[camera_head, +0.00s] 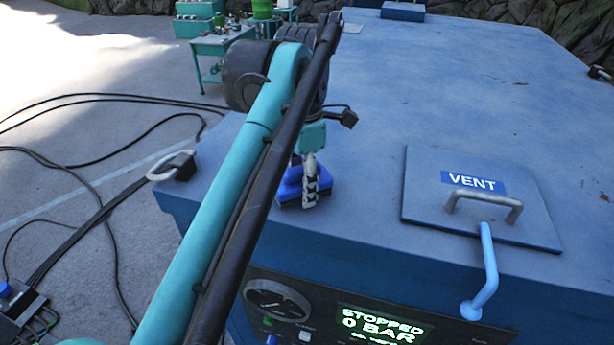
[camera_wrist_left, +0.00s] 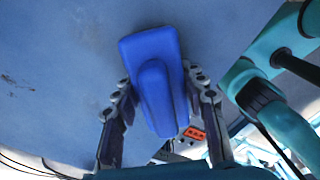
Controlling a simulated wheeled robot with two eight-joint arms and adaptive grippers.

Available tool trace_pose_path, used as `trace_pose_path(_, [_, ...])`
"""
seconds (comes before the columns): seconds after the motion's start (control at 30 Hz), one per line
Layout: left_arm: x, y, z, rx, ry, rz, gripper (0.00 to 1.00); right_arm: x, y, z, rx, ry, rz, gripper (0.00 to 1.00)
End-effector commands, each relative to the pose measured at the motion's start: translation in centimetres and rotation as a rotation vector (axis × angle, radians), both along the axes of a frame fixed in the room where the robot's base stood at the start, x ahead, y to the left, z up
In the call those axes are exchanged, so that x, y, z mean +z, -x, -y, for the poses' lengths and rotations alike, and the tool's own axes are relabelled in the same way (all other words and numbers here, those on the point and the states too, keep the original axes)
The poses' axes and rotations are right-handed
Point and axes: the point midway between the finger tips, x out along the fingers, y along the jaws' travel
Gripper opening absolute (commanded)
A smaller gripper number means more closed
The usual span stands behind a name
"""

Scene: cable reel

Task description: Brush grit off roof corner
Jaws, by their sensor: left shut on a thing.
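A blue brush (camera_head: 289,188) is at the near left corner of the blue machine's roof (camera_head: 360,200). My left gripper (camera_head: 310,185) is shut on it from above. In the left wrist view the blue brush (camera_wrist_left: 150,60) sits between the two fingers of my left gripper (camera_wrist_left: 155,105), which hold its raised grip. The brush's underside is hidden, so I cannot tell whether it touches the roof. Small dark specks show on the roof in the left wrist view (camera_wrist_left: 50,60); I cannot tell whether they are grit. My right gripper is not in view.
A hatch marked VENT (camera_head: 480,200) with a metal handle lies on the roof to the right. A light blue pipe handle (camera_head: 488,270) stands at the front edge above a panel reading STOPPED 0 BAR (camera_head: 380,325). Black cables (camera_head: 90,185) lie on the floor at left.

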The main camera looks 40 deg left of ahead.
Motion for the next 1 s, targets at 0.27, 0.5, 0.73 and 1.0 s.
trace_pose_path(0.27, [0.9,-0.1,-0.1,0.000,-0.002,0.001,0.00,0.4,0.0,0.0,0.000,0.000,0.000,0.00])
trace_pose_path(0.5, [3.4,-0.2,-0.1,-0.001,-0.002,0.002,0.00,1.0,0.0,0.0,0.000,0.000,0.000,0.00])
trace_pose_path(0.73, [5.6,-0.2,-0.1,-0.001,-0.002,0.002,0.00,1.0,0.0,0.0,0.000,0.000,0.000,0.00])
trace_pose_path(1.0, [6.2,-0.2,-0.1,-0.001,-0.002,0.002,0.00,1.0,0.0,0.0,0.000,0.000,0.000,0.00])
